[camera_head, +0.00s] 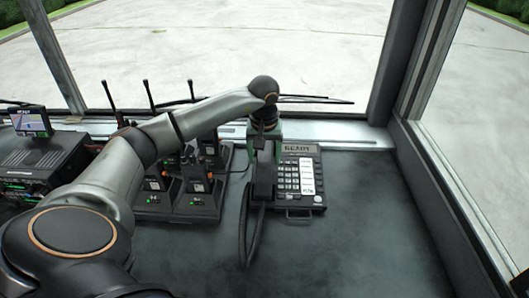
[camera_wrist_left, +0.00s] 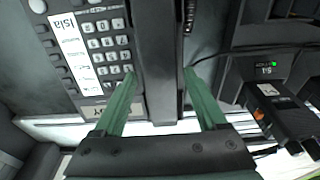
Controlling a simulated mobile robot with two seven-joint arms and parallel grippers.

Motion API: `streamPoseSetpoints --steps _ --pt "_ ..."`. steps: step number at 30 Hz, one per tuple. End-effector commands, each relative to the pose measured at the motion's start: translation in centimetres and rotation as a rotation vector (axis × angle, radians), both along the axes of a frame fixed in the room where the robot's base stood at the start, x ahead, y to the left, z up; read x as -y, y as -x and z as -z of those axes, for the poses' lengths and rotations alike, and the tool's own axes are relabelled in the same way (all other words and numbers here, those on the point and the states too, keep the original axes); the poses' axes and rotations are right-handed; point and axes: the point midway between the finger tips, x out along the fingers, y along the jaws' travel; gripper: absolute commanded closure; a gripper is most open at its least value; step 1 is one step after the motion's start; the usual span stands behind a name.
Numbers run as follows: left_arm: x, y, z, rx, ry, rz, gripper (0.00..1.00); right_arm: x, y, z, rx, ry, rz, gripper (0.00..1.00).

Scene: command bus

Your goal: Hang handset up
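The black handset (camera_head: 263,182) lies along the left side of the desk phone (camera_head: 299,177), lined up with it. I cannot tell whether it sits fully in the cradle, which is hidden beneath it. My left gripper (camera_head: 265,145), with green fingers, is over the far part of the handset. In the left wrist view, the handset (camera_wrist_left: 157,60) runs between the two fingers (camera_wrist_left: 160,72), with the fingertips close against its sides. The phone's keypad (camera_wrist_left: 107,42) shows to the left there. A coiled cord (camera_head: 251,232) hangs from the handset's near end. My right gripper is out of view.
Several handheld radios in chargers (camera_head: 195,190) stand just left of the phone. A radio unit with a small screen (camera_head: 32,120) is at the far left. Windows and a sill bound the far side. The dark counter (camera_head: 370,215) is clear to the right.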

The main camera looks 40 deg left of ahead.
Motion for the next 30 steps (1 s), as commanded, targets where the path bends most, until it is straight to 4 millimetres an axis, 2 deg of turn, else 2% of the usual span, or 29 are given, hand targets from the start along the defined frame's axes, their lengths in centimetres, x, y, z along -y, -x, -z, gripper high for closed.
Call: streamPoseSetpoints --steps 3,15,21,28,29,30 --pt "0.0 0.0 0.0 0.000 0.000 0.000 0.13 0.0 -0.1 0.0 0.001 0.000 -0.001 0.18" --pt "0.0 0.0 0.1 -0.001 0.000 0.000 0.13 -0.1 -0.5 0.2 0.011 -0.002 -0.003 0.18" --pt "-0.1 0.0 -4.2 0.000 -0.001 0.000 0.13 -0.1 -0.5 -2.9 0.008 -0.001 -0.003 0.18" --pt "0.0 0.0 -8.2 0.000 0.000 0.000 0.13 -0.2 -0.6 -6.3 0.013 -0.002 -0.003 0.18" --pt "0.0 0.0 -8.6 0.000 0.000 0.001 0.13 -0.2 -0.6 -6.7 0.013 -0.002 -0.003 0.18" --pt "1.2 0.1 -7.3 -0.003 0.002 0.032 0.13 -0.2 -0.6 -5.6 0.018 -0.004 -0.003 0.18"
